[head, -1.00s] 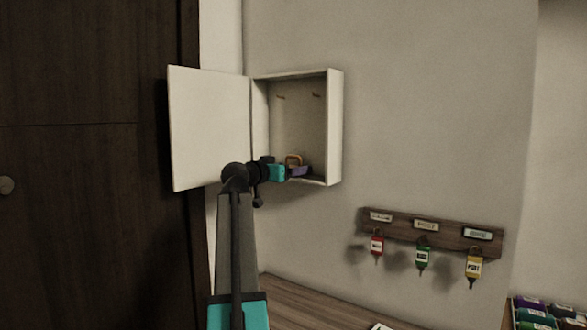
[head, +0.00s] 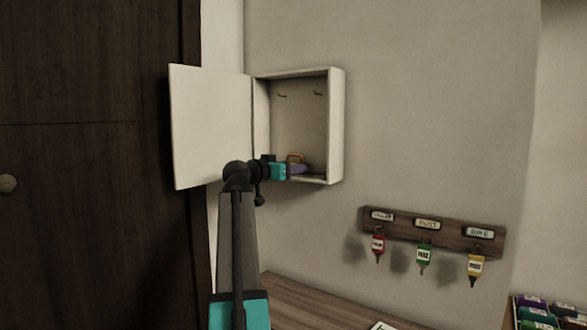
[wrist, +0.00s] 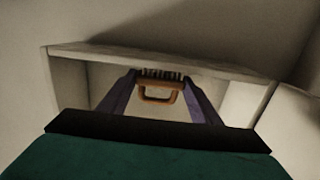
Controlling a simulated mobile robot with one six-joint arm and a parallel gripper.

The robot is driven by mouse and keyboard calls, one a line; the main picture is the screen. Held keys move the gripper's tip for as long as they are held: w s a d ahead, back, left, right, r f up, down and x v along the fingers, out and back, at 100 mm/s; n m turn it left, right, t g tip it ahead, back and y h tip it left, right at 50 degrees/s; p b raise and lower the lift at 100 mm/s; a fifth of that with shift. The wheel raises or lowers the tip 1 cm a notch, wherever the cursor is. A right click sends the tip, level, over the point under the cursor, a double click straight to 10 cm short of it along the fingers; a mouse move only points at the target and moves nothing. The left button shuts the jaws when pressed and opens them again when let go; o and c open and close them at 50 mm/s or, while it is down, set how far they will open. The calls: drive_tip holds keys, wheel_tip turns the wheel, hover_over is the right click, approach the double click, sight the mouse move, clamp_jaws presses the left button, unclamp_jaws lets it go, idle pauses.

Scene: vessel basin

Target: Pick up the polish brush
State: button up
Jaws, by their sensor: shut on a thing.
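The polish brush (wrist: 160,92) shows in the wrist view as a brown loop-shaped body with dark bristles along its upper side. It also shows in the head view (head: 295,158) as a small tan shape low inside the open wall cabinet (head: 336,125). My gripper (wrist: 160,88) has its two purple fingers on either side of the brush and is shut on it. In the head view my gripper (head: 297,168) reaches into the cabinet close to its floor. Whether the brush touches the cabinet floor cannot be told.
The cabinet door (head: 210,128) stands open to the left, with my arm in front of its lower edge. Two empty hooks are on the cabinet's back wall. A wooden key rack (head: 400,227) with tagged keys hangs at lower right. A wooden surface (head: 310,305) lies below.

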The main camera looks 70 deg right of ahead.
drive_tip(key=shift+r, duration=0.15)
drive_tip(key=shift+w+a+r+b, duration=0.1)
drive_tip(key=shift+a+r+b, duration=0.05)
drive_tip(key=shift+b, duration=0.2)
drive_tip(key=shift+r+b, duration=0.7)
drive_tip(key=shift+r, duration=2.45)
drive_tip(key=f+b+v, duration=0.1)
drive_tip(key=b+v, duration=0.2)
drive_tip(key=v, duration=1.6)
drive_tip(key=shift+a, duration=0.4)
